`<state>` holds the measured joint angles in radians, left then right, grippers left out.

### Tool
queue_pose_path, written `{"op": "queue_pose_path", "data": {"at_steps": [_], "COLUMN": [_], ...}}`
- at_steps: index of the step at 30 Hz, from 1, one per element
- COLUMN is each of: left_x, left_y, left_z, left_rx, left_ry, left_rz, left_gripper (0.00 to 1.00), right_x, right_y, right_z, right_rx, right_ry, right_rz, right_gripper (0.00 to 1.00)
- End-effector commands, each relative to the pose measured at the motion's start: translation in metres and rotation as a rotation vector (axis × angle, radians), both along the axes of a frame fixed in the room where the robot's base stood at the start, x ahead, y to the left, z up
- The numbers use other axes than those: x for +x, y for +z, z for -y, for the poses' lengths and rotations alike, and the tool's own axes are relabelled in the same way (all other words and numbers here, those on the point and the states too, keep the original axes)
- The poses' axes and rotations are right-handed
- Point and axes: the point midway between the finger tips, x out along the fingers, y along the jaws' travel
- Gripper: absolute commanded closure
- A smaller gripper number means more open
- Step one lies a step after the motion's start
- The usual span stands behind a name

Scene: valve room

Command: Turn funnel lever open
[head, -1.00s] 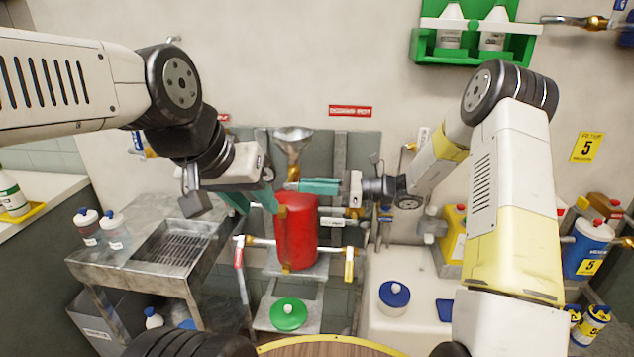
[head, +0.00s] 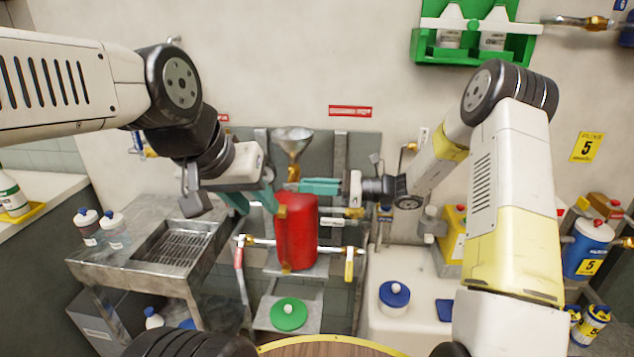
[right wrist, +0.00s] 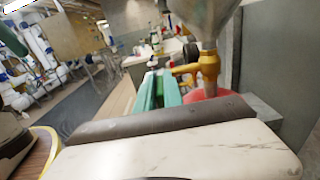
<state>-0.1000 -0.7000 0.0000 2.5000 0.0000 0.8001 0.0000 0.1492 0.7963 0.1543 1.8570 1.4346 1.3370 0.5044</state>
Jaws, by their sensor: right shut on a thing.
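The steel funnel (head: 293,141) stands above the red pot (head: 296,232) against the back wall. Below its cone is a brass valve (head: 294,172), which shows closer in the right wrist view (right wrist: 208,70) with its lever (right wrist: 184,69) pointing sideways toward my fingers. My right gripper (head: 290,186) comes in from the right with teal fingers, shut on the lever just under the funnel. The fingers (right wrist: 160,90) hide the lever's end. My left gripper (head: 258,204) is open and appears empty, its two teal fingers spread beside the pot's upper left.
A steel sink table (head: 130,262) stands left. A white tank with a blue cap (head: 394,295) stands right. A green cap (head: 288,314) is below.

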Motion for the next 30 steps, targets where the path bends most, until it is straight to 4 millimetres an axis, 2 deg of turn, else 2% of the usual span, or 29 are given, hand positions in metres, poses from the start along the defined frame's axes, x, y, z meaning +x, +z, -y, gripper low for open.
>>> {"op": "queue_pose_path", "data": {"at_steps": [11,17,30], "left_x": [0.0,0.0,0.0], "left_y": [0.0,0.0,0.0], "left_z": [0.0,0.0,0.0], "left_rx": [0.0,0.0,0.0], "left_ry": [0.0,0.0,0.0], "left_rz": [0.0,0.0,0.0], "left_gripper": [0.64,0.64,0.64], "right_x": [0.0,0.001,0.001], "right_y": [0.001,0.006,0.029], "right_z": [0.001,0.0,-0.01], "right_rx": [-0.01,-0.075,-0.434], "right_ry": [-0.001,-0.002,-0.002], "right_rz": [0.001,0.001,-0.005], "right_gripper": [1.0,1.0,1.0]}}
